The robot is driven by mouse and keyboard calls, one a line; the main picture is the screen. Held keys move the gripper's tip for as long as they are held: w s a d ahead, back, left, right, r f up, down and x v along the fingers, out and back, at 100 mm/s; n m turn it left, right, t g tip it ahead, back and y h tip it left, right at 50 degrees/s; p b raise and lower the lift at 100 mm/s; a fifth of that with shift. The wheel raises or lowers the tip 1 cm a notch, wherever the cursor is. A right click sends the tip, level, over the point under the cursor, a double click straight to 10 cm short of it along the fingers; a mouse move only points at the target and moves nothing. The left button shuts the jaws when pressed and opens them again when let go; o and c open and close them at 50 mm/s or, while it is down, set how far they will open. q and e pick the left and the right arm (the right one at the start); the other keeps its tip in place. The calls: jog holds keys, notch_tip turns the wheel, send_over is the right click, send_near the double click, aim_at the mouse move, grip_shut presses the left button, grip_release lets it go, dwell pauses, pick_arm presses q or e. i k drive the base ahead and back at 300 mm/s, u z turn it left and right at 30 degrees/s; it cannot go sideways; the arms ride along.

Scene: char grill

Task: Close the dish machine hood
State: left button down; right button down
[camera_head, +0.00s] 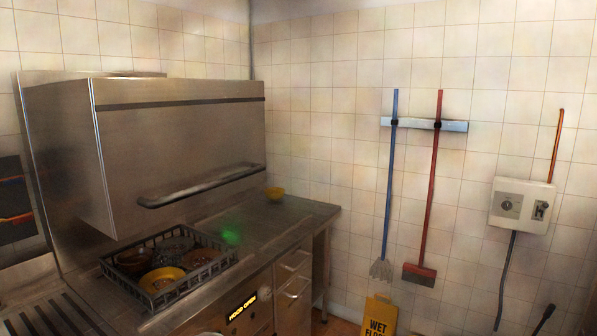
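The dish machine hood (180,140) is a large steel box on the left, raised with a clear gap between its lower edge and the counter. A long bar handle (200,186) runs across its front. Below it, a dark dish rack (205,282) holds several bowls, one of them yellow (162,279). A lit display (241,307) on the machine front reads "HOOD OPEN". Neither of my grippers can be made out in this view.
A yellow wet-floor sign (379,315) stands to the right. A blue mop (389,180) and red squeegee (430,190) hang on the wall. A small dark shape (545,318) shows lower right, unclear.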

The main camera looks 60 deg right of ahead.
aim_at(126, 157)
jog(key=z, duration=0.15)
jog(key=k, duration=0.3)
jog(key=z, duration=0.7)
jog(key=i, duration=0.7)
jog(key=z, duration=0.15)
